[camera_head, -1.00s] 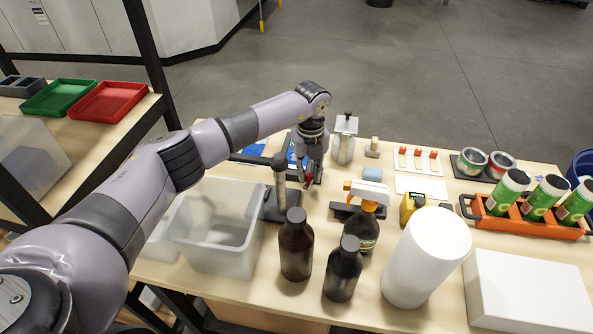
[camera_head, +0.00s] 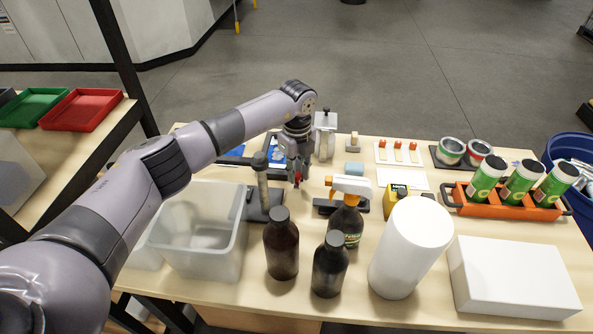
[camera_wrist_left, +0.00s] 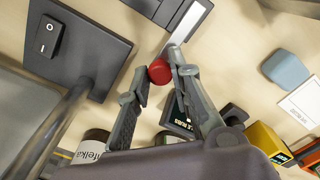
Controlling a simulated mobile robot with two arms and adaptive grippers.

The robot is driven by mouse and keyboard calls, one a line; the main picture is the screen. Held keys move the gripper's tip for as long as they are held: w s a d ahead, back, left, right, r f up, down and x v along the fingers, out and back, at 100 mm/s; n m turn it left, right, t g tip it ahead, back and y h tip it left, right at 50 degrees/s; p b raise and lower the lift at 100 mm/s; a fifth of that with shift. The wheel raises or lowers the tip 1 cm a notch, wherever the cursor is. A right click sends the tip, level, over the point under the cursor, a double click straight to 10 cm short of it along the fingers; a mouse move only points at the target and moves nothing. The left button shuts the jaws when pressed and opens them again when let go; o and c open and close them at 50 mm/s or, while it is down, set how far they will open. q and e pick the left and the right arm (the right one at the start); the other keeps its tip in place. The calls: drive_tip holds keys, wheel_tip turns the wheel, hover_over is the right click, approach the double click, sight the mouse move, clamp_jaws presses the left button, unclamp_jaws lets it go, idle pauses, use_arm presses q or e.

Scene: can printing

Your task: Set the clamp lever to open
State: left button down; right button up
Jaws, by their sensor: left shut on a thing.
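The clamp lever's red knob (camera_wrist_left: 158,70) sits between the fingertips of my left gripper (camera_wrist_left: 163,75) in the left wrist view. The gripper is shut on it. In the head view my left gripper (camera_head: 297,180) reaches down beside the dark stand with its upright post (camera_head: 262,180). The lever's arm and the clamp are mostly hidden by the gripper there, so the lever's angle is unclear. My right gripper is in neither view.
A translucent bin (camera_head: 205,255) stands left of the stand. Brown bottles (camera_head: 281,250), a spray bottle (camera_head: 347,222) and a white cylinder (camera_head: 408,250) stand in front and to the right. A blue block (camera_head: 355,168) lies right of the gripper.

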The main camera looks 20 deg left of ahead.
sight(297, 174)
use_arm(q)
drive_tip(key=c, duration=1.4)
unclamp_jaws()
drive_tip(key=shift+w, duration=0.1)
wheel_tip(297, 174, up, 12)
drive_tip(key=shift+r, duration=0.1)
